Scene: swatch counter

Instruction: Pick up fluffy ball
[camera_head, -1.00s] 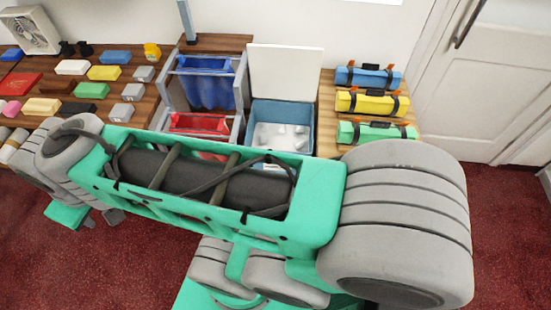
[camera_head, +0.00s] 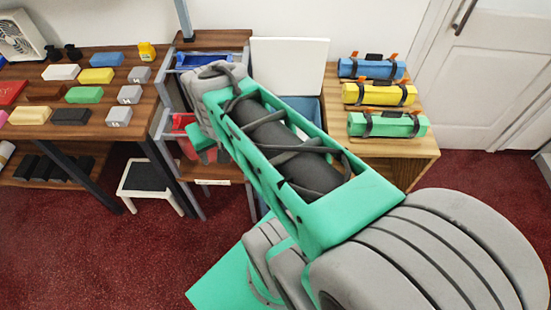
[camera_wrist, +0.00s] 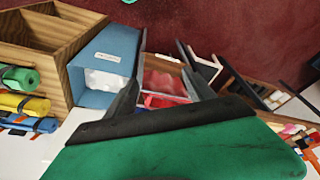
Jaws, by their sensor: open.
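I cannot pick out a fluffy ball for certain in either view. My gripper (camera_wrist: 160,52) is open, its two dark fingers spread with nothing seen between them but the background. Beyond the fingers is a red bin (camera_wrist: 163,84); it also shows in the head view (camera_head: 184,122), partly behind my arm. Left of the fingers in the wrist view is a blue box (camera_wrist: 112,45) with white, lumpy contents (camera_wrist: 104,80). In the head view my arm covers most of that box, and the fingers cannot be made out.
A wooden table (camera_head: 130,131) at left holds several coloured blocks. A blue bin (camera_head: 205,60) sits above the red one. A wooden cabinet (camera_head: 415,160) at right bears blue, yellow and green rolls (camera_head: 388,124). A white stool (camera_head: 150,187) stands below. Red carpet is open in front.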

